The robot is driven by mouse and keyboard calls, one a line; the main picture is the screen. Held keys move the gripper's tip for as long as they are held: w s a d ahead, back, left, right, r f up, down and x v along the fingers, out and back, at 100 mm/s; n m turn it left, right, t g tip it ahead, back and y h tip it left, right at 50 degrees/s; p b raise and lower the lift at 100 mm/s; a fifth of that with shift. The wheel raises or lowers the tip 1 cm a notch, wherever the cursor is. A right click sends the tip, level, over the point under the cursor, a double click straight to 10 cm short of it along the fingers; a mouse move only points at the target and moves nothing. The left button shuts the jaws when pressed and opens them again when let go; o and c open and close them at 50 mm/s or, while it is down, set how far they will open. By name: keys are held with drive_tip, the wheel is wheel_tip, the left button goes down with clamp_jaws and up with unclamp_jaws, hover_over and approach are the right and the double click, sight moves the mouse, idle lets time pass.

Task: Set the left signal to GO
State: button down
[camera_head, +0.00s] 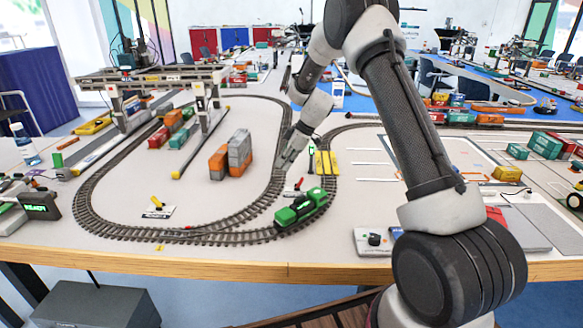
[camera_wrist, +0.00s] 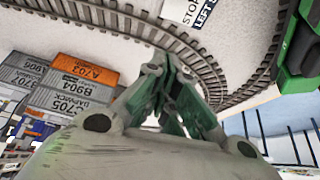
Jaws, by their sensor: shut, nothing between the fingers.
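A small white plate with a red lever (camera_head: 294,188) lies between the tracks, left of the green locomotive. In the wrist view a white label plate (camera_wrist: 195,12) at the top edge reads STOP and LEFT, cut off by the frame; its lever does not show there. A thin green-topped signal post (camera_head: 311,158) stands just right of my gripper. My gripper (camera_head: 284,163) points down above the track, behind the red-lever plate and apart from it. In the wrist view its fingers (camera_wrist: 172,105) are shut and empty.
A green locomotive (camera_head: 301,208) stands on the track at the front right of the plate; it also shows in the wrist view (camera_wrist: 300,55). Orange and grey containers (camera_head: 231,156) stand left of my gripper. A yellow-lever plate (camera_head: 157,208) lies inside the loop.

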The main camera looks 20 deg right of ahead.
drive_tip(key=s+d+r, duration=0.2)
drive_tip(key=d+r, duration=0.4)
drive_tip(key=r, duration=0.1)
drive_tip(key=shift+d, duration=0.35)
drive_tip(key=shift+s, duration=0.1)
